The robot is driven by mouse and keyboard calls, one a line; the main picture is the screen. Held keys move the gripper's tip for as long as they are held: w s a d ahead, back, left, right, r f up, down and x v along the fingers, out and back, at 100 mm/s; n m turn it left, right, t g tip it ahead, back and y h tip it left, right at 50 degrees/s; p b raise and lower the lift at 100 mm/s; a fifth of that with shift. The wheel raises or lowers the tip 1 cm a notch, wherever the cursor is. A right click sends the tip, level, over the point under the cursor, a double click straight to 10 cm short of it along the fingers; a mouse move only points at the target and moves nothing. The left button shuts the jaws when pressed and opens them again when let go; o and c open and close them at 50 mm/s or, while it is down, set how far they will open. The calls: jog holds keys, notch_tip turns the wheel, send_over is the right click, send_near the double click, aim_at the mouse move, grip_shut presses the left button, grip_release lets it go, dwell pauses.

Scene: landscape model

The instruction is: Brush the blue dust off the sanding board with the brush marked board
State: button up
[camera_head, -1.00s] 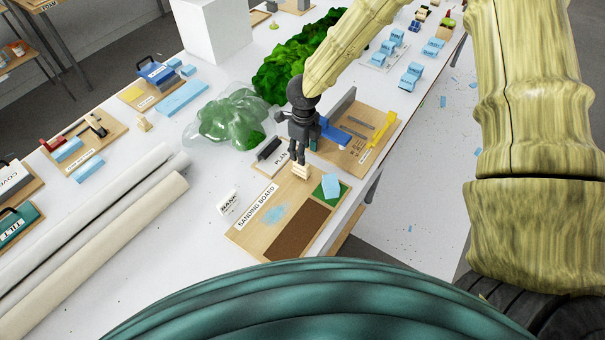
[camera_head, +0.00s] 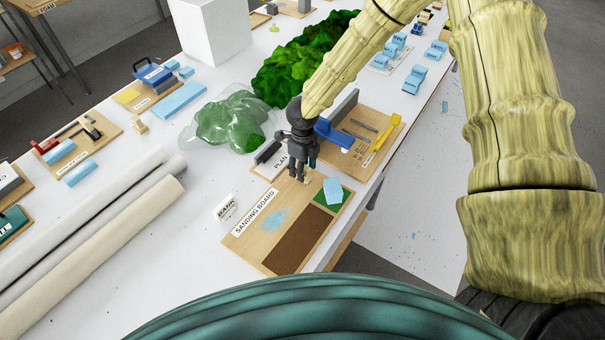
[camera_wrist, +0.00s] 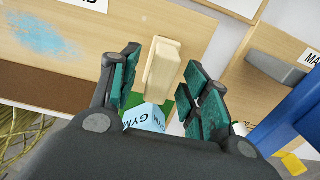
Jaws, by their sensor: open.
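The sanding board (camera_head: 257,243) is a wooden board with a brown strip and a green patch. Blue dust (camera_head: 274,219) lies on its bare wood; it also shows at upper left in the wrist view (camera_wrist: 42,34). A pale wooden block (camera_wrist: 163,70) stands on the board between my fingers in the wrist view; gaps show on both sides. I cannot read a "board" mark on it or tell whether it has bristles. My gripper (camera_head: 298,178) is open and low over the board's far end, hiding most of the block in the head view.
A light blue block (camera_head: 333,191) marked GYM in the wrist view (camera_wrist: 148,118) lies on the green patch. A dark block on a small board (camera_head: 267,152) and a board with blue and yellow tools (camera_head: 382,134) stand close by. White rolls (camera_head: 100,240) lie left.

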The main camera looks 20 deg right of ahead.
jog(key=shift+w+f, duration=0.1)
grip_shut()
jog(key=shift+r+p, duration=2.65)
jog(key=shift+r, duration=0.4)
